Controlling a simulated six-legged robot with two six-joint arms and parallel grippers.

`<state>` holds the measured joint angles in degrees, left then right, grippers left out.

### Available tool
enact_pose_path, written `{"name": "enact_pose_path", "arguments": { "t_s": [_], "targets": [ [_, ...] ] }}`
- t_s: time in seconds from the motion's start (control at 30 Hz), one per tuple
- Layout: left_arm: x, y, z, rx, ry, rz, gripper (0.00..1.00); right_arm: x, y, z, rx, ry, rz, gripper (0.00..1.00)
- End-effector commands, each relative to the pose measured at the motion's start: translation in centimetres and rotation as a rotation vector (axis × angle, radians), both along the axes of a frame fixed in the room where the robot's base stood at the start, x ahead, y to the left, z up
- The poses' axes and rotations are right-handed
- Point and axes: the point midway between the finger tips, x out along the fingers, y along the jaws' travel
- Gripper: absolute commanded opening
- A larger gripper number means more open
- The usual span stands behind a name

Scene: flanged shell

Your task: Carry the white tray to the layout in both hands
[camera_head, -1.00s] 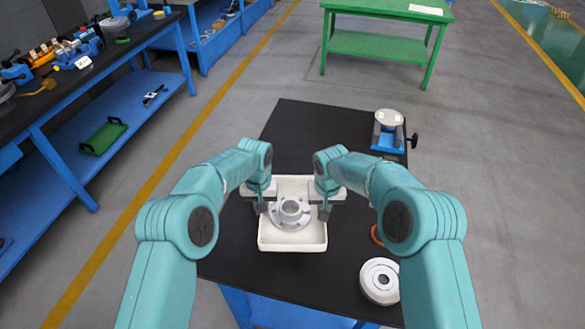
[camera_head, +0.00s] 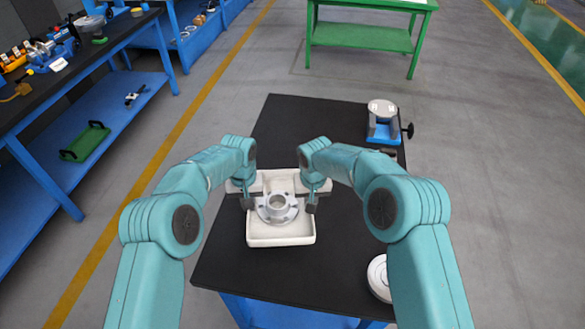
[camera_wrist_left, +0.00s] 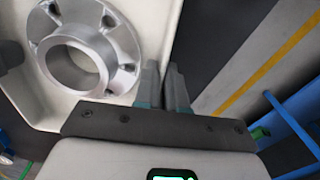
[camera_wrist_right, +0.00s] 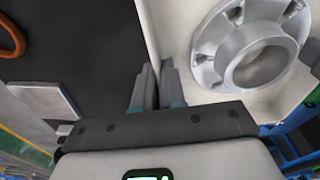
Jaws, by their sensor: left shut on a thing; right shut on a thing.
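The white tray (camera_head: 281,241) is over the black tabletop in the head view, with a grey flanged shell (camera_head: 277,207) sitting upright in it. My left gripper (camera_head: 248,203) is shut on the tray's left wall; its fingers also show in the left wrist view (camera_wrist_left: 165,85), beside the shell (camera_wrist_left: 88,55). My right gripper (camera_head: 311,208) is shut on the tray's right wall; the right wrist view shows its fingers (camera_wrist_right: 155,85) at the wall. I cannot tell whether the tray touches the table. No marked layout is recognisable.
The black table (camera_head: 240,262) has a blue vise-like fixture (camera_head: 384,125) at its back right and a white round part (camera_head: 378,278) at its right, partly behind my arm. An orange ring (camera_wrist_right: 10,38) shows in the right wrist view. A green bench (camera_head: 368,36) stands behind; blue shelving (camera_head: 100,125) is at left.

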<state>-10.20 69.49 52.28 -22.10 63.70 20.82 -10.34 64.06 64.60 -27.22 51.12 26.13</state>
Motion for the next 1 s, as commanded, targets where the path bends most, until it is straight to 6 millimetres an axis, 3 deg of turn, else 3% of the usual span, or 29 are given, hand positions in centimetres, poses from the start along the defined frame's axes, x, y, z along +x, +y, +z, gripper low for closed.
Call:
{"name": "enact_pose_path", "arguments": {
  "t_s": [0.37, 1.0],
  "targets": [
    [0.1, 0.1, -0.2, 0.001, -0.005, 0.0, 0.0, 0.1, -0.1, -0.3, -0.001, -0.002, 0.001, 0.0],
    [0.3, 0.2, -4.2, 0.001, -0.005, 0.001, 0.0, 0.2, 0.1, -4.2, -0.001, -0.002, 0.001, 0.0]
  ]
}}
